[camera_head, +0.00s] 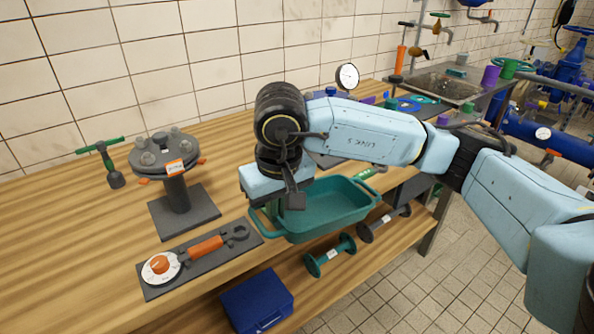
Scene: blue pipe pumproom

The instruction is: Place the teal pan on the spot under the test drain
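The teal pan (335,207) is an open rectangular tray with a handle at each end. It appears roughly level at the front edge of the wooden bench. I cannot tell whether it rests on the bench or is held above it. My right gripper (293,198) points down at the pan's left end, with one dark finger overlapping the inside near the rim. The other finger is hidden, so its grip is unclear. My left gripper is not in view. I cannot make out the test drain or the spot under it.
A sink (445,87) and blue pipes (560,140) stand right. Tiled floor is clear.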

